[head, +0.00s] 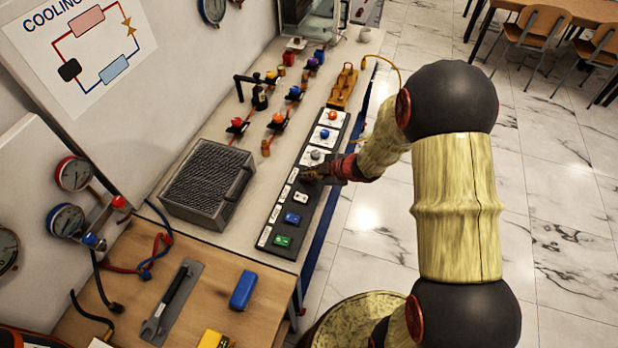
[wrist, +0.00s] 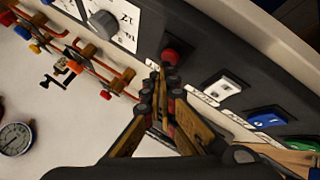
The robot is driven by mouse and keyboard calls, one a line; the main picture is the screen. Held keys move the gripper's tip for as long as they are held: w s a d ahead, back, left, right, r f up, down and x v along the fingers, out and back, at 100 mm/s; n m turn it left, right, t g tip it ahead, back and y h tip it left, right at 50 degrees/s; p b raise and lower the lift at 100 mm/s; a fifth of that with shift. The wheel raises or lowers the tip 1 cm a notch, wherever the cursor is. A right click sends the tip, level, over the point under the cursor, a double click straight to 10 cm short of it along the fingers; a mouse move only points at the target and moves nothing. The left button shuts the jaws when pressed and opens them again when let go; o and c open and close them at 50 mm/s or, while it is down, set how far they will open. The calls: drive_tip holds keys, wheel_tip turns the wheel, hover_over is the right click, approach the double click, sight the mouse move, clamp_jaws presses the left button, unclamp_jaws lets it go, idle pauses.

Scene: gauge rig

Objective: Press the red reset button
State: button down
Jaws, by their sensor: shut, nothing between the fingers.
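The red button (wrist: 172,57) shows in the wrist view as a round red cap on the dark control strip, between a grey knob and a white rocker switch. My gripper (wrist: 166,74) is shut and empty, with its fingertips right in front of the button. They overlap its lower edge in the picture; I cannot tell whether they touch it.
A white switch (head: 301,197), a blue switch (head: 292,218) and a green switch (head: 282,240) lie nearer on the panel. A grey knob (head: 317,155) and a blue knob (head: 325,133) lie beyond. A grey finned box (head: 207,183) stands to the left.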

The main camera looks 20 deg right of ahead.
sight(308, 179)
drive_tip(key=shift+f, duration=0.45)
idle(0.6)
drive_tip(key=shift+r, duration=0.15)
drive_tip(key=shift+r+p, duration=0.7)
drive_tip(key=shift+r, duration=0.05)
drive_tip(key=shift+r, duration=0.1)
wheel_tip(308, 179, up, 5)
drive_tip(key=p, duration=0.5)
idle(0.7)
